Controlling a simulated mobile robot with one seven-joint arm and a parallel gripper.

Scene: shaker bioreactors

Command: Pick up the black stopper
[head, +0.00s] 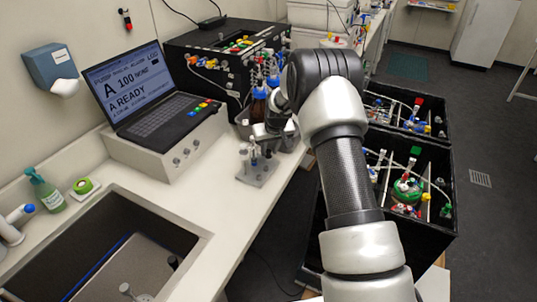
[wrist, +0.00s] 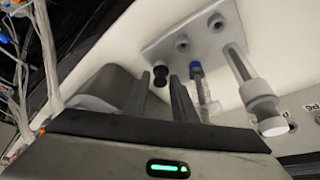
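The black stopper (wrist: 160,76) shows in the wrist view as a small dark knob at the lower left edge of a grey holder plate (wrist: 215,42). My gripper (wrist: 161,82) is open, with its two dark fingers apart. The stopper appears in the gap between the fingertips; I cannot tell whether they touch it. In the head view my gripper (head: 268,132) is above and beside the small grey holder (head: 252,178) on the white counter. I cannot make out the stopper in the head view.
A laptop (head: 150,95) on a white box stands left of the holder. A sink (head: 100,250) is in front; bottles (head: 259,105) stand behind.

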